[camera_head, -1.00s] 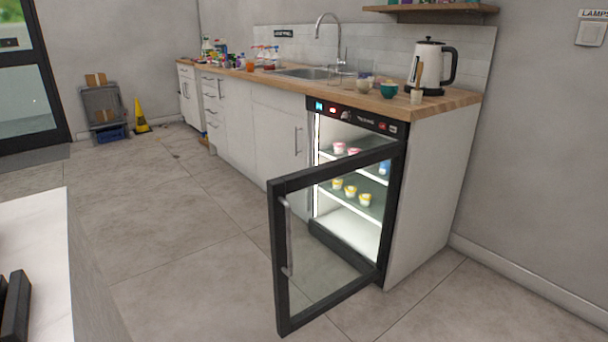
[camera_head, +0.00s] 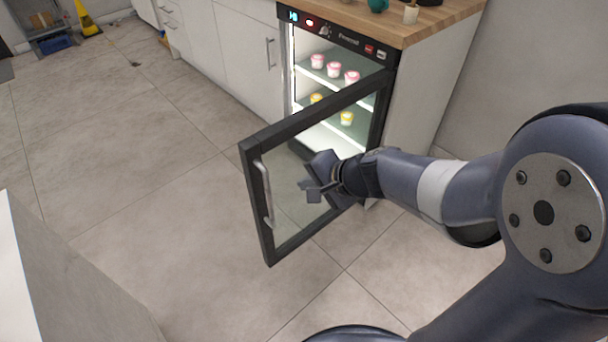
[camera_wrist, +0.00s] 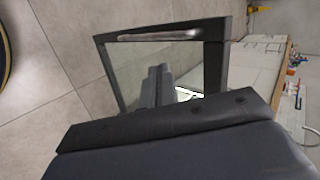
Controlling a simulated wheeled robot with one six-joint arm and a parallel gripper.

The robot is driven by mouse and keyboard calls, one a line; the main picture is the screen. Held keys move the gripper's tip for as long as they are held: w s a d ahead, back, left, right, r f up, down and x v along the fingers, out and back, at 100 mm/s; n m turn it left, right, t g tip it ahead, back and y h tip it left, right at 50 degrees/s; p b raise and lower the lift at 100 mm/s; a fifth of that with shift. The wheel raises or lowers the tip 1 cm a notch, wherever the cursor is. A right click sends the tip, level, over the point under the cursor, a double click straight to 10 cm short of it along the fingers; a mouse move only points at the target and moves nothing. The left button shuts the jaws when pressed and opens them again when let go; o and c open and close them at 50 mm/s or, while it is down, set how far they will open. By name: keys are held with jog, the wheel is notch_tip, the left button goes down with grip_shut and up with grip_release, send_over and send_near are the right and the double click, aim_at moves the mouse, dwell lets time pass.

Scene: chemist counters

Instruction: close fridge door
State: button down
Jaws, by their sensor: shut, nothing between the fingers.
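The fridge (camera_head: 340,38) is built under the counter, lit inside, with pink and yellow tubs on its shelves. Its door (camera_head: 252,195) has a black frame and a glass pane, is hinged on the right and stands wide open into the room. A metal handle (camera_head: 265,192) runs along the door's free edge. My gripper (camera_head: 308,190) is shut and empty, on the outer side of the glass, between handle and hinge. I cannot tell whether it touches the pane. In the wrist view the door (camera_wrist: 218,75) and its handle (camera_wrist: 160,34) show ahead, with my reflection in the glass.
A wooden countertop (camera_head: 440,22) lies above the fridge, with white cabinets (camera_head: 235,50) to its left. A white surface (camera_head: 60,275) stands at the lower left. The tiled floor (camera_head: 150,150) left of the door is clear. A yellow cone (camera_head: 88,20) stands far back.

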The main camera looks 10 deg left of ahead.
aim_at(268, 179)
jog(key=shift+w+a+f+b, duration=0.15)
jog(key=shift+w+a+f, duration=0.7)
jog(key=shift+a, duration=0.5)
jog(key=shift+w+a+f+b, duration=0.1)
jog(key=shift+w+a+f, duration=0.75)
jog(key=shift+a, duration=0.5)
jog(key=shift+w+a+f+b, duration=0.15)
jog(key=shift+w+a+f, duration=0.7)
jog(key=shift+a, duration=0.5)
